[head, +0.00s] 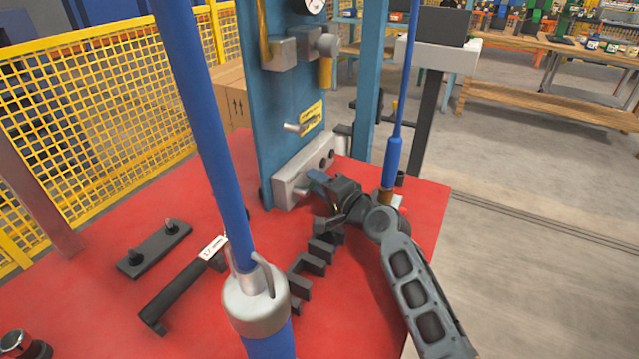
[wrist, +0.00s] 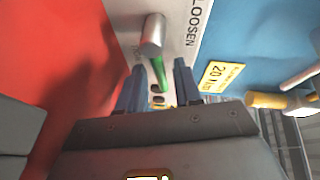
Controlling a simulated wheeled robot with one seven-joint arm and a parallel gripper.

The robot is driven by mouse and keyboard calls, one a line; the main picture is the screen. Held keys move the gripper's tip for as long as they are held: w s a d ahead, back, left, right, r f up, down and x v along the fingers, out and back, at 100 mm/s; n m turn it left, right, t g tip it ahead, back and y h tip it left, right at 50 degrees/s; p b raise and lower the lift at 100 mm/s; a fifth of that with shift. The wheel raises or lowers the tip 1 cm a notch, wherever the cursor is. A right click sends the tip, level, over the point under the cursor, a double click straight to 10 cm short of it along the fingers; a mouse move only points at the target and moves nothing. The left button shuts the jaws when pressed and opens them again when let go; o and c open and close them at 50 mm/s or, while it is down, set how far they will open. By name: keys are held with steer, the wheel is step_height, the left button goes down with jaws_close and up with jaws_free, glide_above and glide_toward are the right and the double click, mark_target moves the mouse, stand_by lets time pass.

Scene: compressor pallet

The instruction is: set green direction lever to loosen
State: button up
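The green direction lever (wrist: 159,74) shows in the wrist view, joined to a silver cylindrical knob (wrist: 153,35) on a pale panel. The word LOOSEN is printed on the panel (wrist: 197,22) to the right of the knob; other lettering left of it is too faint to read. My gripper (wrist: 158,82) is open, with one blue finger on each side of the lever in the picture. I cannot tell whether a finger touches it. In the head view my gripper (head: 318,180) is close to the front of the grey panel block (head: 312,160); the green lever is not discernible there.
A blue column (head: 285,90) with a yellow plate (head: 312,115) rises behind the panel. On the red tabletop (head: 200,310) lie a black toothed rack (head: 312,262), a black bar (head: 180,292) and a plate with two knobs (head: 153,250). A blue pole (head: 205,110) stands in front.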

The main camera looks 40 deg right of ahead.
steer(key=s, duration=0.5)
steer(key=s+r, duration=0.1)
steer(key=s, duration=0.1)
steer(key=shift+s+a, duration=0.3)
steer(key=shift+s, duration=0.05)
